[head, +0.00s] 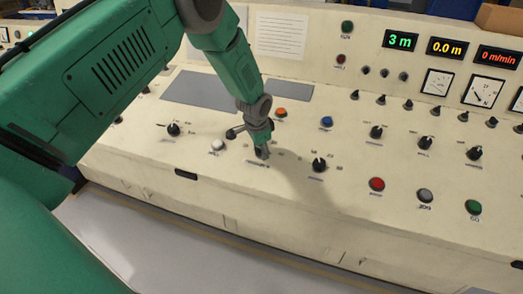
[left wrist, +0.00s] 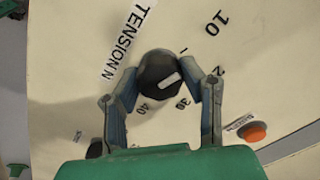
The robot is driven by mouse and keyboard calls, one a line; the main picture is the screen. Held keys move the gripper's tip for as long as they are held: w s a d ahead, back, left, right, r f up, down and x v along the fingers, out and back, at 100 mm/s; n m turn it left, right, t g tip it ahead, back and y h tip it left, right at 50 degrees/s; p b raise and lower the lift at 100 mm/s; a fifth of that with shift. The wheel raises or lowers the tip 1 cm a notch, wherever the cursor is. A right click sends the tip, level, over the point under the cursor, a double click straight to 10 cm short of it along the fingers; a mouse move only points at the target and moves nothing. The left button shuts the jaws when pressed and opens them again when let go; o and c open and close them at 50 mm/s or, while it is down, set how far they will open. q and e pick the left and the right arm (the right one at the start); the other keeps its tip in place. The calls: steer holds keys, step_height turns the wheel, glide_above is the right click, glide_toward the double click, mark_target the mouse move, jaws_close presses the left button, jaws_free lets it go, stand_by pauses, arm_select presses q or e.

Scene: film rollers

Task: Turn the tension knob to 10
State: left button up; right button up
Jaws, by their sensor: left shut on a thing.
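The tension knob (left wrist: 158,70) is black and round with a white pointer mark, and it shows between my fingers in the left wrist view. The label TENSION N (left wrist: 128,42) is printed beside it. The marks 30 and 40 lie on the near side of the knob, and a large 10 (left wrist: 217,22) lies up and right. The white mark points to the right, toward a number partly hidden by a finger. My left gripper (head: 262,152) is shut on the knob, with a finger on each side. In the head view the gripper mostly hides the knob. My right gripper is not in view.
A white button (head: 217,145) stands left of my gripper and another black knob (head: 319,165) to its right. An orange button (head: 281,112) and a blue button (head: 326,121) sit behind. A display (head: 400,40) reads 3 m.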

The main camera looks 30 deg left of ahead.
arm_select(q)
steer(key=shift+w+r+n, duration=0.1)
steer(key=shift+n, duration=0.3)
steer(key=o, duration=1.1)
steer(key=shift+o, duration=0.2)
steer(key=shift+r, duration=0.3)
steer(key=v, duration=1.1)
steer(key=shift+a, duration=0.1)
